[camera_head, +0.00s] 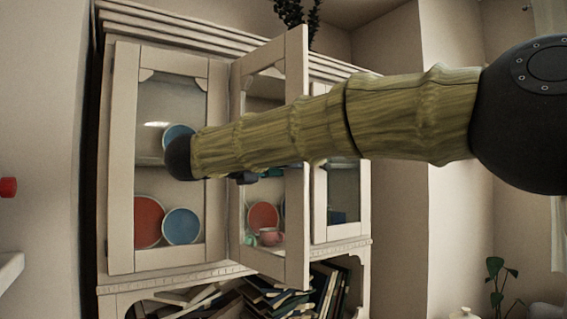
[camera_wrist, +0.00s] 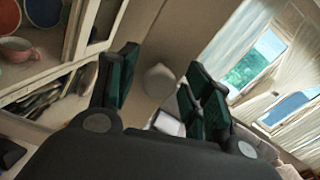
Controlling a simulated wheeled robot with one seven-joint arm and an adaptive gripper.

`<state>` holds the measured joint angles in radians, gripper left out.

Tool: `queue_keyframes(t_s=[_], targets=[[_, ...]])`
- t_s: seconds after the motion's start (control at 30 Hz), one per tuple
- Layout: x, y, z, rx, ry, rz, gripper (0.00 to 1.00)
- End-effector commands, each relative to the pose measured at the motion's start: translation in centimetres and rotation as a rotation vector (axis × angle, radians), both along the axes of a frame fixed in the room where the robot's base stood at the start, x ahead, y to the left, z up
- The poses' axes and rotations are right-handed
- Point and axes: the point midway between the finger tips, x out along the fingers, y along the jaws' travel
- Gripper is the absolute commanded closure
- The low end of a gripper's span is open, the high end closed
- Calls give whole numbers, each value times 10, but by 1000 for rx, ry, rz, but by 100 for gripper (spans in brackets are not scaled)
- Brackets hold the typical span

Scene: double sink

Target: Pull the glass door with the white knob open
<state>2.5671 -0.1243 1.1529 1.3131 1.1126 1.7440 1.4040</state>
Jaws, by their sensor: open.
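The white cabinet (camera_head: 225,268) has glass doors in its front. The middle glass door (camera_head: 297,225) stands swung outward, hinged at its left, with its free edge toward me. The left door (camera_head: 122,160) looks closed. The right door (camera_head: 319,205) is partly hidden behind the middle one. I cannot make out a white knob in either view. My gripper (camera_wrist: 160,88) is open and empty, its dark green pads apart. In the head view my arm crosses in front of the doors and hides most of the gripper. In the wrist view, white cabinet framing (camera_wrist: 92,48) is left of the fingers.
A red plate (camera_head: 148,220), blue plates (camera_head: 182,226) and a pink cup (camera_head: 271,237) stand inside the cabinet. Books (camera_head: 325,285) fill the shelf below. A plant (camera_head: 495,268) stands at the lower right. Curtained windows (camera_wrist: 262,55) are at the wrist view's right.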

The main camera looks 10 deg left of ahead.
Motion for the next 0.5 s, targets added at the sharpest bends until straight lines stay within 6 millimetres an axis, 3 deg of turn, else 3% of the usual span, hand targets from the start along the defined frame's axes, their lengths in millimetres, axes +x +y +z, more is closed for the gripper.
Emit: queue_keyframes(t_s=[0.23,0.5], targets=[[-13,9,0,0,-1,1,50],[-52,35,0,-1,0,1,50]])
